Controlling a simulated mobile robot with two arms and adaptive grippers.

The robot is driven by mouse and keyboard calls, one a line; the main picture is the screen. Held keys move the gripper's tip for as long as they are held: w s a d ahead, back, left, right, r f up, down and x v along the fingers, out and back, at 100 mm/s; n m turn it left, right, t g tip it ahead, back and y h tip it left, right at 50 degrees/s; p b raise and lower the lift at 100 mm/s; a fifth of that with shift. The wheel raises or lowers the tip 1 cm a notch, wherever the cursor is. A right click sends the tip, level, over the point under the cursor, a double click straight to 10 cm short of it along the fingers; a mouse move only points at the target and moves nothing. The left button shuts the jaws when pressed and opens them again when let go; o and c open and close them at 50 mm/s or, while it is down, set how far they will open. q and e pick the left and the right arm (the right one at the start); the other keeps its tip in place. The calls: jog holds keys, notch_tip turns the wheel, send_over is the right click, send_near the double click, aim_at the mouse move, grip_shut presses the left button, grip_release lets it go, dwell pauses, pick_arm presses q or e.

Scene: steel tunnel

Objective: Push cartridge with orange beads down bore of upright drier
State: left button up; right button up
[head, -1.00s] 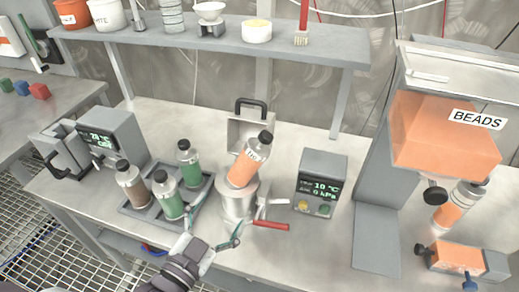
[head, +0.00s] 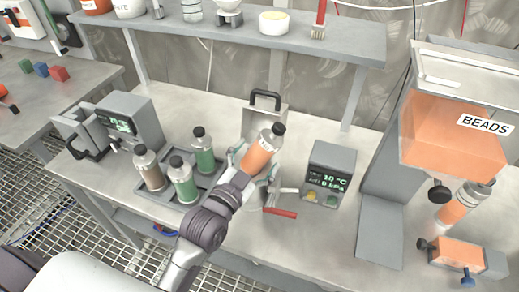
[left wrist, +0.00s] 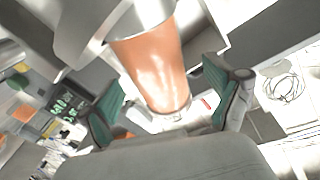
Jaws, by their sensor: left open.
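My arm hides most of the drier's body, so I cannot tell how deep the cartridge sits. My left gripper (head: 253,163) is open, with its fingers on either side of the cartridge. In the left wrist view, the orange cartridge (left wrist: 152,65) lies between the spread teal-padded fingers of the gripper (left wrist: 163,98). My right gripper is not in view.
A red-handled lever (head: 280,212) sticks out at the drier's front. A display box (head: 329,172) stands right of it. A tray (head: 163,197) with green and brown cartridges is on the left. The beads hopper (head: 452,140) stands at right, with another orange cartridge (head: 452,208).

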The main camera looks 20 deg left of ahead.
pick_arm(q)
jog(key=shift+w+d, duration=0.1)
jog(key=shift+w, duration=0.55)
jog(key=shift+w+f, duration=0.1)
jog(key=shift+w, duration=0.15)
jog(key=shift+s, duration=0.1)
jog(key=shift+c, duration=0.4)
jog(key=c, duration=1.6)
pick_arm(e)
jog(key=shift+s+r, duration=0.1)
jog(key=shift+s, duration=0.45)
pick_arm(q)
jog(key=shift+r, duration=0.2)
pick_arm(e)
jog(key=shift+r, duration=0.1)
